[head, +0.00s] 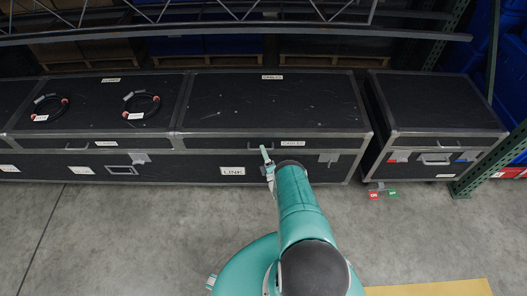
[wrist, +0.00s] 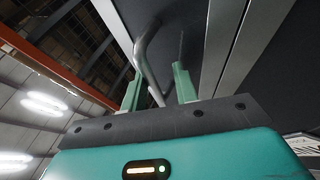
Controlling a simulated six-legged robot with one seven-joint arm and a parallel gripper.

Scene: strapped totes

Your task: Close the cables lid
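The cables lid (head: 270,105) is the black, metal-edged right-hand top of a long case, with CABLES labels at its back and front. In the head view it looks down, level with the lid on its left. My gripper (head: 267,155) is at its front face, left of the front label (head: 292,143). In the wrist view, a bent metal handle (wrist: 146,62) passes between the fingers of my gripper (wrist: 158,88). The fingers are apart, with space around the bar. My arm hides part of the case front.
Two black cable coils (head: 141,104) lie on the left lid (head: 110,90). A separate black case (head: 435,105) stands to the right across a narrow gap. Red and green tags (head: 383,194) are near its lower left. Shelving runs behind. The grey floor in front is mostly clear.

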